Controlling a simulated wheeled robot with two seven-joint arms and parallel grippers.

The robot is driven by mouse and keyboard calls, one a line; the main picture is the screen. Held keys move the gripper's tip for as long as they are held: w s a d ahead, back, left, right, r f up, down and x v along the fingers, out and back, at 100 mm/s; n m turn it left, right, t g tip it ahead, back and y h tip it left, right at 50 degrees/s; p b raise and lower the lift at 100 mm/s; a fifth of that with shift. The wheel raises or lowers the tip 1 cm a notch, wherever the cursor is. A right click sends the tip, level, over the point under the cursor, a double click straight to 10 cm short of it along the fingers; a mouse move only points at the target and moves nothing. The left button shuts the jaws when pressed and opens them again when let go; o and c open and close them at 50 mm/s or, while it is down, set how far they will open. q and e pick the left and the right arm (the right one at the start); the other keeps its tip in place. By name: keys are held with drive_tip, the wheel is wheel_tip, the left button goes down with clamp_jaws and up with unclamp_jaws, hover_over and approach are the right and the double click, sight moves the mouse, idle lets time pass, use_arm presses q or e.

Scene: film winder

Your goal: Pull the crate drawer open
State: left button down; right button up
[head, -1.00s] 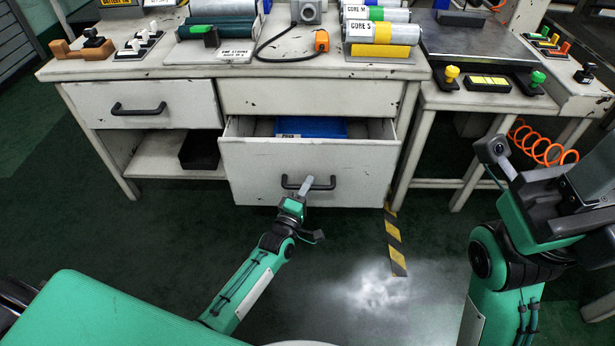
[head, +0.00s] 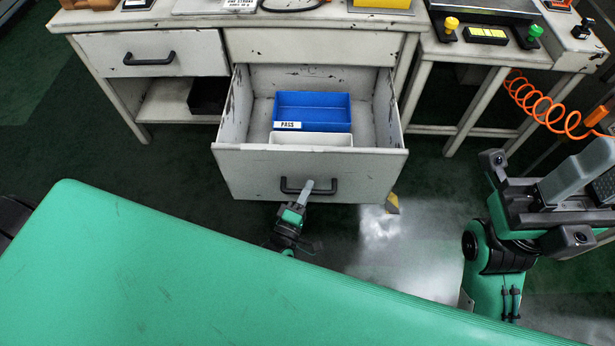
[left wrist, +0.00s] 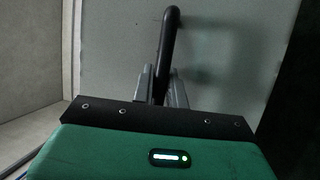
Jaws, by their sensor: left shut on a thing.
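The crate drawer (head: 245,175) is a worn white drawer under the bench, pulled well out, its inside showing from above. It holds a blue bin (head: 312,107) labelled PASS and a white bin (head: 310,139) in front of it. My left gripper (head: 306,188) is shut on the drawer's dark handle (head: 327,188). In the left wrist view the left gripper (left wrist: 160,88) has one finger on each side of the handle bar (left wrist: 169,40). My right gripper (head: 596,165) is raised at the right, away from the drawer; its fingertips do not show clearly.
A closed drawer (head: 185,55) with a dark handle is at the left, above a shelf with a black box (head: 207,95). A side table (head: 455,60) with buttons stands right, by an orange coiled hose (head: 545,105). My green body fills the foreground.

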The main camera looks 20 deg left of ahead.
use_arm(q)
drive_tip(key=shift+s, duration=0.25)
drive_tip(key=c, duration=1.4)
unclamp_jaws()
